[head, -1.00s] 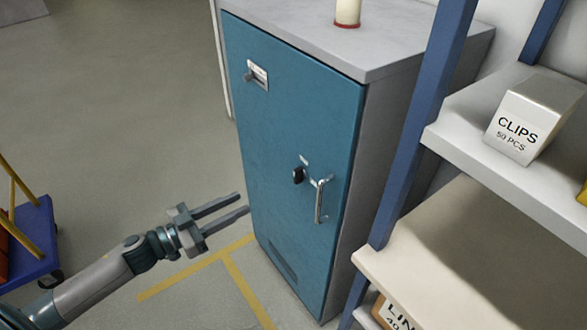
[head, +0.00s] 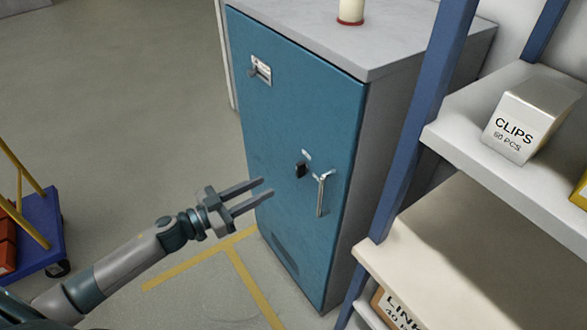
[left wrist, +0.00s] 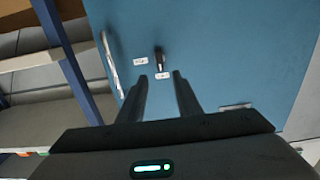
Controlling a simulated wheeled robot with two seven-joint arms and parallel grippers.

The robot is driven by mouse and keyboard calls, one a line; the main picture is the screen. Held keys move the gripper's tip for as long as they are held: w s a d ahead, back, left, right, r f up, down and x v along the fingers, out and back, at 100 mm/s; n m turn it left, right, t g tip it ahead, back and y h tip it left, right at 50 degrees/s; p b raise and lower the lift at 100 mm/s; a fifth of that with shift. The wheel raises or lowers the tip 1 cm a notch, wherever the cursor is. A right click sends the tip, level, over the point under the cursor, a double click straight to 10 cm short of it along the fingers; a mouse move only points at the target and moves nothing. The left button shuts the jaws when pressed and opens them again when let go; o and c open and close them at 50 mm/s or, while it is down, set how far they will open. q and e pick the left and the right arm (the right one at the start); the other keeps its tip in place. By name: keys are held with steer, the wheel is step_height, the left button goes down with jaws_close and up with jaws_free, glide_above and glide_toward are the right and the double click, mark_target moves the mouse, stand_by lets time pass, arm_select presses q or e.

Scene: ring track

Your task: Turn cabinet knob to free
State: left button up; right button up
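A grey cabinet with a blue door (head: 290,110) stands in the middle of the head view, door shut. A small black knob (head: 301,170) sits on the door, left of the silver handle (head: 321,194). A second knob (head: 254,72) with a white plate is near the door's top left. My left gripper (head: 267,187) is open and empty, left of the black knob and apart from it. In the left wrist view the knob (left wrist: 160,60) shows ahead between the open fingers, with small labels beside it. My right gripper is not in view.
A blue-posted shelf rack (head: 420,120) with a CLIPS box (head: 525,122) stands close to the cabinet's right. A blue trolley (head: 40,232) is at the left. A pale cylinder (head: 351,11) stands on the cabinet.

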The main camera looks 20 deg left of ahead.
mark_target(297, 171)
arm_select(q)
steer(key=p+x, duration=0.2)
steer(key=x, duration=0.7)
steer(key=shift+w+d+r+p, duration=0.1)
steer(key=shift+w+d+p, duration=0.2)
steer(key=shift+p, duration=0.1)
steer(key=shift+w+d, duration=0.45)
steer(key=shift+w, duration=0.15)
jaws_close()
